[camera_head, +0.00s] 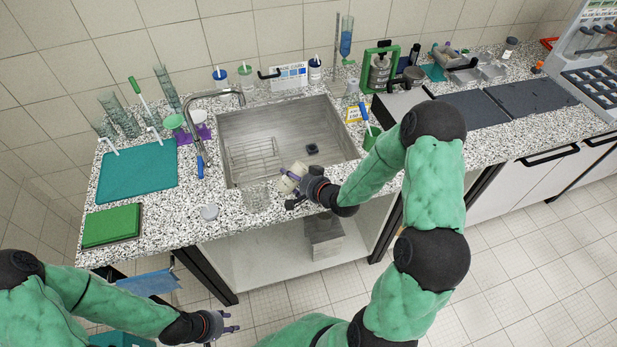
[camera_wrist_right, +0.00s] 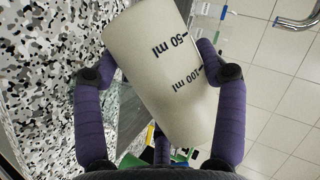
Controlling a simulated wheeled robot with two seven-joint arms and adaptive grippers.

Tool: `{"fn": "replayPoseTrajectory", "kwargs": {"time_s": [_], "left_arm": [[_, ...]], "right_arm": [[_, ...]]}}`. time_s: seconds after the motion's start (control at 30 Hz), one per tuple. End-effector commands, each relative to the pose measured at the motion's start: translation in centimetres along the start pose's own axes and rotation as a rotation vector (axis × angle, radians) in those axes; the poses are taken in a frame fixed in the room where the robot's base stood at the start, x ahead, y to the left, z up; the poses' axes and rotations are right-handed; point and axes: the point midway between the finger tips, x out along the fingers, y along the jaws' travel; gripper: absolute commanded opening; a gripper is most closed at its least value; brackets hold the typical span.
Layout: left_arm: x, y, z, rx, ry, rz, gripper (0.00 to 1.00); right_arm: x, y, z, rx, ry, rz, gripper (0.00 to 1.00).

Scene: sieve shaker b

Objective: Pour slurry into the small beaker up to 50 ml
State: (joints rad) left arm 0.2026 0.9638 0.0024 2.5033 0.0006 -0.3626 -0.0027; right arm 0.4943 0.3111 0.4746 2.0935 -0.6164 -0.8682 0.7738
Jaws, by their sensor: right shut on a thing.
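My right gripper (camera_head: 291,184) is shut on an off-white beaker (camera_wrist_right: 160,72), held tilted above the front edge of the sink. Black "50 ml" and "100 ml" marks show on the beaker in the right wrist view, between the two purple fingers. The held beaker also shows in the head view (camera_head: 290,178), partly covered by the gripper. A clear glass beaker (camera_head: 255,196) stands on the front counter strip, just left of the held beaker. Its fill level is too small to tell. My left gripper (camera_head: 234,323) is low in front of the counter, empty, with its fingers apart.
The sink (camera_head: 330,125) holds a wire rack (camera_head: 255,158). A faucet (camera_head: 215,95) stands at its left. A small grey disc (camera_head: 209,212) lies on the front counter. A teal mat (camera_head: 137,172) and a green pad (camera_head: 112,226) are at left. A green cup (camera_head: 371,137) stands right of the sink.

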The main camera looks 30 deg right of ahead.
Motion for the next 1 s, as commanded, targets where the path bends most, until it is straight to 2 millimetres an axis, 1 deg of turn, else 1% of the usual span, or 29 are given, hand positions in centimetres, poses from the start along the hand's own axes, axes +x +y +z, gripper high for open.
{"fn": "replayPoseTrajectory", "kwargs": {"time_s": [1.0], "left_arm": [[-0.71, 0.25, 0.03, 0.000, 0.000, 0.000, 0.40]], "right_arm": [[-0.12, -0.32, -0.15, 0.055, -0.015, -0.024, 0.33]]}}
